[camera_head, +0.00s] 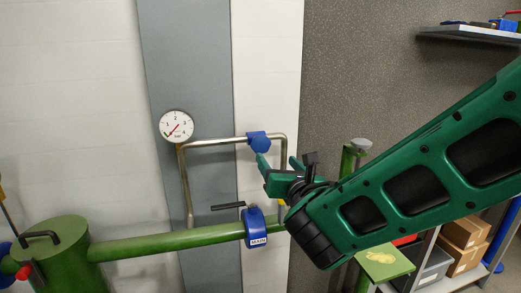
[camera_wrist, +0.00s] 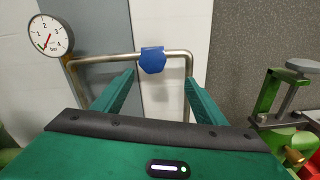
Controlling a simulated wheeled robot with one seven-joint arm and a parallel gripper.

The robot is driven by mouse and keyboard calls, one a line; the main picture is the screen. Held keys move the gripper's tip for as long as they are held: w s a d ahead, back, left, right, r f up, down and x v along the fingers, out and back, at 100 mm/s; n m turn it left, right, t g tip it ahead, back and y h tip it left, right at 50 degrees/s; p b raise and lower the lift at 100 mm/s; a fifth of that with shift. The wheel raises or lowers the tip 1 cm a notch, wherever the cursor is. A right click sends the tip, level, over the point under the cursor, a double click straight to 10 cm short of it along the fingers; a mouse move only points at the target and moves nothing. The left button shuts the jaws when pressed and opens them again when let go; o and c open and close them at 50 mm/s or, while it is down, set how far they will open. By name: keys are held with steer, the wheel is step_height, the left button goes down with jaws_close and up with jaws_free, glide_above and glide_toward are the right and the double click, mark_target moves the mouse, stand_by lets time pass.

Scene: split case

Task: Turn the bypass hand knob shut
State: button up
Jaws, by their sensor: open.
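The blue bypass hand knob (camera_head: 258,141) sits on the upper run of a thin steel bypass pipe (camera_head: 215,142). In the wrist view the blue knob (camera_wrist: 153,60) shows beyond and between my two green fingers. My gripper (camera_head: 277,166) is open and empty, just below and to the right of the knob in the head view. It also shows in the wrist view (camera_wrist: 155,90). I see no contact between the fingers and the knob. The knob's far side is hidden.
A green main pipe (camera_head: 165,245) runs below, with a blue valve labelled MAIN (camera_head: 255,228) and its dark lever (camera_head: 228,206). A round pressure gauge (camera_head: 176,126) is at the left. A green stand (camera_wrist: 275,95) is at the right, near a shelf with boxes (camera_head: 463,232).

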mark_target(262, 146)
steer(key=shift+n, duration=0.4)
steer(key=x, duration=0.3)
steer(key=a+x, duration=0.1)
steer(key=x, duration=0.6)
steer(key=shift+w+a+r, duration=0.15)
steer(key=shift+a+r, duration=0.1)
steer(key=shift+a, duration=0.05)
steer(key=shift+c, duration=0.5)
